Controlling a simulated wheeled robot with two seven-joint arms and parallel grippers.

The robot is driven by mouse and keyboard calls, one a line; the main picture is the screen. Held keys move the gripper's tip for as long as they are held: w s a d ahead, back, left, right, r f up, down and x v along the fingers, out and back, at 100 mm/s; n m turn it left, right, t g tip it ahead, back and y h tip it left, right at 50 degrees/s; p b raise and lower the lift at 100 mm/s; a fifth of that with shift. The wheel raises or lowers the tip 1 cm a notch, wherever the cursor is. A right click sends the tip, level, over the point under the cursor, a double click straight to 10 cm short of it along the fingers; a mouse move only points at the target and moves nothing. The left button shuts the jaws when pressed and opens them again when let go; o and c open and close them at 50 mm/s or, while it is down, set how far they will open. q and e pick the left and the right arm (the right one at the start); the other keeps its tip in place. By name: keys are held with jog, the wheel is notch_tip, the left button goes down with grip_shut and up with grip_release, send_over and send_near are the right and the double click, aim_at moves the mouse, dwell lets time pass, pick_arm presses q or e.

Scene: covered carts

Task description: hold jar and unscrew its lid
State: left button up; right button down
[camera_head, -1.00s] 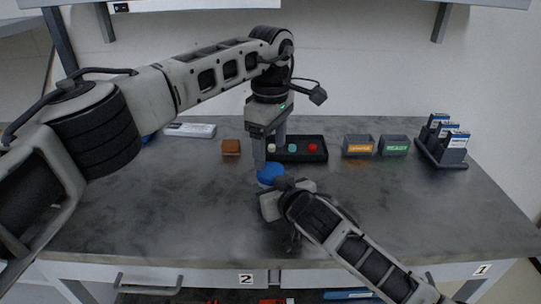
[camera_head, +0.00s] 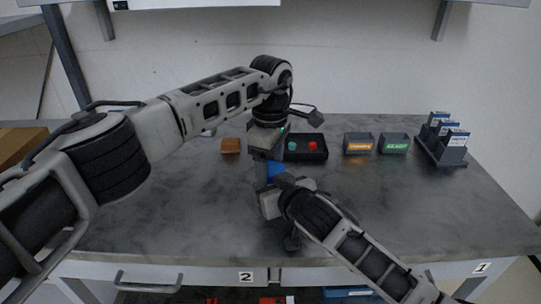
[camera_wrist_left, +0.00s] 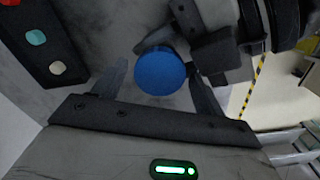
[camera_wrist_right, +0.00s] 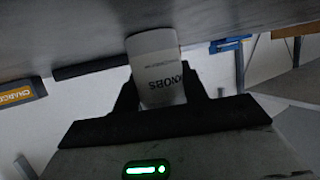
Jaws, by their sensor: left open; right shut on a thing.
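The jar (camera_wrist_right: 158,72) is white with dark "KNOBS" lettering in the right wrist view. My right gripper (camera_wrist_right: 162,95) is shut on its body, with a finger on each side. The blue lid (camera_wrist_left: 160,71) shows round and from above in the left wrist view, and partly in the head view (camera_head: 276,169). My left gripper (camera_wrist_left: 158,85) is open above the jar, its fingers on either side of the lid with gaps visible. In the head view my grippers hide most of the jar. I cannot tell whether the lid is loosened.
A black tray (camera_head: 306,157) with coloured round pieces lies behind the grippers. An orange-brown block (camera_head: 231,146) is left of it. The front of the grey table is clear.

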pick_arm(q)
jog(key=shift+c, duration=0.3)
jog(key=c, duration=0.9)
jog(key=o, duration=1)
jog(key=shift+r, duration=0.15)
notch_tip(320, 180, up, 8)
jog(key=shift+f, duration=0.2)
jog(key=shift+c, duration=0.2)
jog(key=shift+f, duration=3.95)
